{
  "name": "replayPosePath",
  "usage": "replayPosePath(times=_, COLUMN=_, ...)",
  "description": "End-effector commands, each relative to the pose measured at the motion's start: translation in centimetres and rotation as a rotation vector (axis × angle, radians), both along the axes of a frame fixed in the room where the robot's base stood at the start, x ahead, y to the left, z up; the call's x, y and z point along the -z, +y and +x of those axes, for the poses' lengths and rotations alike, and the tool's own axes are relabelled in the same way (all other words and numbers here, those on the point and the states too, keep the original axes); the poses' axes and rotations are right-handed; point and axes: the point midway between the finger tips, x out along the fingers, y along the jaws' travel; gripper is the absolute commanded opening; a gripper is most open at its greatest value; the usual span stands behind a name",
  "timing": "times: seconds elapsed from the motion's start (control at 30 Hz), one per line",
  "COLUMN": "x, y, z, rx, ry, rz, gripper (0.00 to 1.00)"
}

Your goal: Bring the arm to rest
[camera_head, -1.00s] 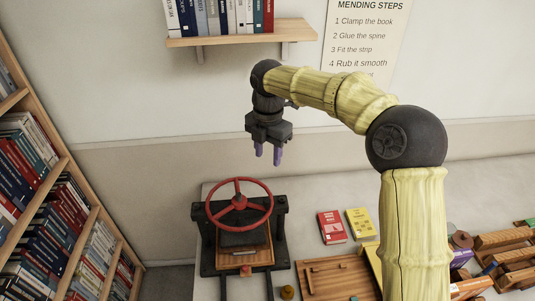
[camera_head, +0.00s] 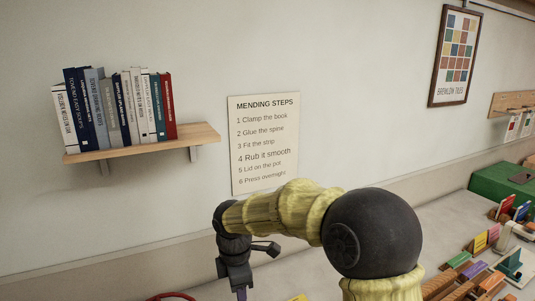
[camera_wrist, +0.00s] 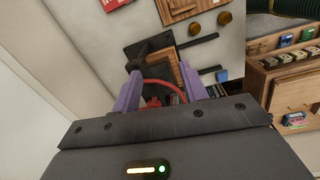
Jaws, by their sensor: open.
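My gripper (camera_wrist: 160,88) shows in the wrist view with its two purple fingers apart and nothing between them that it holds. In the head view my gripper (camera_head: 240,293) hangs down at the bottom edge, and its fingertips are mostly cut off. My arm is bent, with the wrist in front of the wall. In the wrist view the book press, with its red wheel (camera_wrist: 178,90) and dark frame (camera_wrist: 136,50), lies below and beyond the fingers. A sliver of the red wheel (camera_head: 170,296) shows at the bottom of the head view.
A wall shelf (camera_head: 200,138) with a row of books stands left of my arm. A mending steps poster (camera_head: 264,180) hangs behind it. The worktop (camera_head: 450,213) at right carries wooden racks, coloured cards and a green box (camera_head: 490,183). A framed picture (camera_head: 455,55) hangs at upper right.

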Motion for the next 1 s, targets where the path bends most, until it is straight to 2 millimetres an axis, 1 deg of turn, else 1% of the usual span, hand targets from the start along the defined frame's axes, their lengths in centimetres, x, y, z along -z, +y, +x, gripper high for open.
replayPosePath(times=0.03, x=0.8, y=-2.2, z=-0.7, rx=0.132, ry=-0.01, rz=0.005, gripper=0.43)
replayPosePath(times=0.17, x=2.4, y=-7.4, z=-2.5, rx=0.497, ry=-0.036, rz=0.043, gripper=0.43)
replayPosePath(times=0.2, x=2.9, y=-8.9, z=-3.3, rx=0.612, ry=-0.044, rz=0.056, gripper=0.43)
replayPosePath(times=0.27, x=3.5, y=-11.2, z=-4.4, rx=0.788, ry=-0.056, rz=0.081, gripper=0.43)
replayPosePath(times=0.3, x=4.0, y=-12.7, z=-5.3, rx=0.908, ry=-0.065, rz=0.097, gripper=0.43)
replayPosePath(times=0.37, x=4.7, y=-14.9, z=-6.7, rx=1.087, ry=-0.077, rz=0.126, gripper=0.43)
replayPosePath(times=0.4, x=5.1, y=-16.3, z=-7.8, rx=1.209, ry=-0.086, rz=0.148, gripper=0.43)
replayPosePath(times=0.5, x=6.1, y=-19.4, z=-10.5, rx=1.501, ry=-0.105, rz=0.206, gripper=0.43)
replayPosePath(times=0.6, x=6.9, y=-21.4, z=-12.6, rx=1.722, ry=-0.119, rz=0.257, gripper=0.43)
replayPosePath(times=0.7, x=7.2, y=-22.3, z=-13.7, rx=1.84, ry=-0.123, rz=0.285, gripper=0.43)
replayPosePath(times=0.8, x=7.3, y=-22.5, z=-14.0, rx=1.868, ry=-0.125, rz=0.291, gripper=0.43)
replayPosePath(times=1.0, x=7.3, y=-22.4, z=-13.9, rx=1.863, ry=-0.124, rz=0.289, gripper=0.43)
